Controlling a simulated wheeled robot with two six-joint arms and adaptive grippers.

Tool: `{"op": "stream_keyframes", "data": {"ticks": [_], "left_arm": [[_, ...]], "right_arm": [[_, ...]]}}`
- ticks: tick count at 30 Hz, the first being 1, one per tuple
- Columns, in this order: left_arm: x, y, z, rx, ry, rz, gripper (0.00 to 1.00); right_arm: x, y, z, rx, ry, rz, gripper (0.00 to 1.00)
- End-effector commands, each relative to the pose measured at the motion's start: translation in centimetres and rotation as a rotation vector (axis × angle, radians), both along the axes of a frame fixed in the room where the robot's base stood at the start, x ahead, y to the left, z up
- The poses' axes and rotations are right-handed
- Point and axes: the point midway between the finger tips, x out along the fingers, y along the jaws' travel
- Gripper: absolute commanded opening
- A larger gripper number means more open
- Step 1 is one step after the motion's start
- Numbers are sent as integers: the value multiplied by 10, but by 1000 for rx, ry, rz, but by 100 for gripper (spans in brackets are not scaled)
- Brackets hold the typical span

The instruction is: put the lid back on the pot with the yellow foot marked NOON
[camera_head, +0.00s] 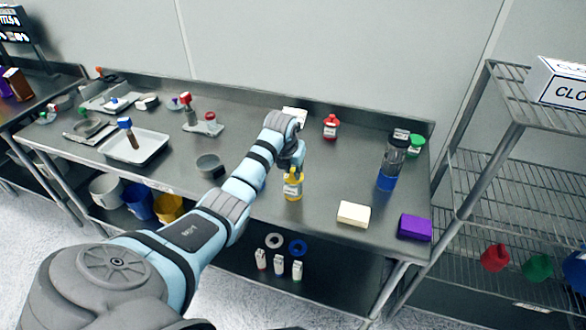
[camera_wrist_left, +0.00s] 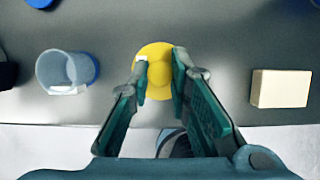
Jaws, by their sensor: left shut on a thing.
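A small pot with a yellow foot (camera_head: 292,196) and a pale label stands upright near the front edge of the table. The writing on it is too small to read. My left gripper (camera_head: 297,163) is directly above it, pointing down, with yellow at its fingertips. In the left wrist view its fingers (camera_wrist_left: 160,75) are closed on a round yellow lid (camera_wrist_left: 155,54). The lid appears at the pot's top, but I cannot tell whether it is seated. The fingers hide part of it. My right gripper is not in view.
A cream block (camera_head: 353,214) and a purple block (camera_head: 414,227) lie to the right.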

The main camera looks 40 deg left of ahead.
Motion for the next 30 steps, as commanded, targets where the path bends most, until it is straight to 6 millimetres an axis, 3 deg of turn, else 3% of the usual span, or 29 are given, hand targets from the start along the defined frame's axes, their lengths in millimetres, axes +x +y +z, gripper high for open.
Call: {"op": "stream_keyframes", "data": {"ticks": [30], "left_arm": [[-1,0,1,0,0,0,5]], "right_arm": [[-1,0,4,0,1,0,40]]}}
